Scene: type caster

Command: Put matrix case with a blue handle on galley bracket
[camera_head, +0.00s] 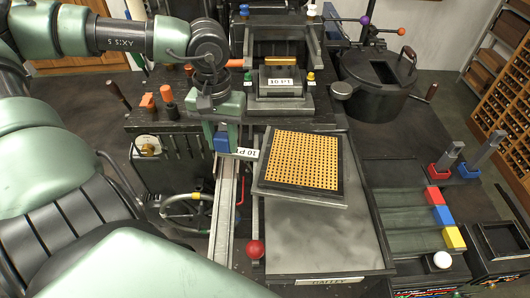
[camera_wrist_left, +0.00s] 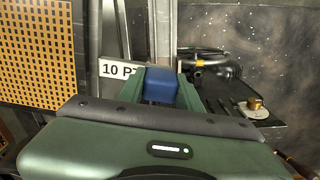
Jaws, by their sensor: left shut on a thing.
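The matrix case (camera_head: 303,160) is a dark-framed slab with a tan grid face, turned slightly clockwise. Its "10 PT" tag (camera_head: 247,153) and blue handle (camera_head: 221,141) are on its left side. My left gripper (camera_head: 222,136) is shut on the blue handle, which shows between its fingers in the left wrist view (camera_wrist_left: 160,86). The grid face also shows at the left there (camera_wrist_left: 35,50). The galley bracket appears to be the grey plate (camera_head: 320,242) with a blurred front label like "GALLEY". The case is over its back part; I cannot tell whether they touch. My right gripper is not in view.
A casting machine with a "10 PT" block (camera_head: 281,82) stands behind the case. A black pot (camera_head: 378,85) is at the back right. A red ball knob (camera_head: 255,249) rises left of the plate. Red, blue and yellow blocks (camera_head: 443,214) line the right rack. The plate's front is clear.

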